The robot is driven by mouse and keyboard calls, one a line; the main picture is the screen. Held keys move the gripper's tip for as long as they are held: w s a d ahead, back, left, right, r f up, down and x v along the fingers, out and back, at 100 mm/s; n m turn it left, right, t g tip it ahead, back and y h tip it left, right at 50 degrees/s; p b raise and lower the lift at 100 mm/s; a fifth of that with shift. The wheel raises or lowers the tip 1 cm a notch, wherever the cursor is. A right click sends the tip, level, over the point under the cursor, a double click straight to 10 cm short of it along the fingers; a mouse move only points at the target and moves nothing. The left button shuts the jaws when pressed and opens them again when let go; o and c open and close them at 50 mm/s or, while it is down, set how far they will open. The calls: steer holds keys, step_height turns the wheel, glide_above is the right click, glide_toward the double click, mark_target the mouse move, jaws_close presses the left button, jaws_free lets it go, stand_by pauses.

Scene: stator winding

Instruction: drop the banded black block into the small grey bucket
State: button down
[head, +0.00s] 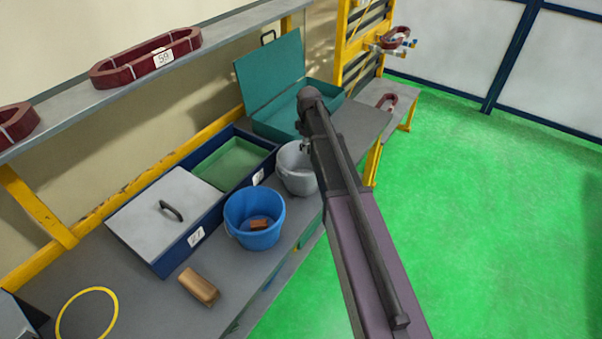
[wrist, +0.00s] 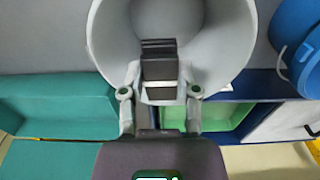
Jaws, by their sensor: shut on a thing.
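The small grey bucket (head: 294,176) stands on the bench to the right of the blue bucket, partly behind my arm. In the wrist view the grey bucket (wrist: 215,45) fills the upper middle, its open mouth facing the camera. My gripper (wrist: 160,92) is shut on the banded black block (wrist: 159,62), which shows light and dark bands. The block appears in front of the bucket's mouth, near its rim. In the head view my gripper (head: 306,144) is small and mostly hidden by my arm, and the block cannot be made out there.
A blue bucket (head: 254,232) with a brown piece inside stands nearby. Behind are a blue two-part bin with a grey lid (head: 150,212) and an open teal box (head: 270,75). A tan block (head: 198,287) and a yellow ring (head: 62,312) lie on the bench.

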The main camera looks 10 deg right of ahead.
steer(key=shift+f+b, duration=0.95)
steer(key=shift+f, duration=0.3)
steer(key=shift+c, duration=1.3)
jaws_free()
steer(key=shift+r, duration=0.15)
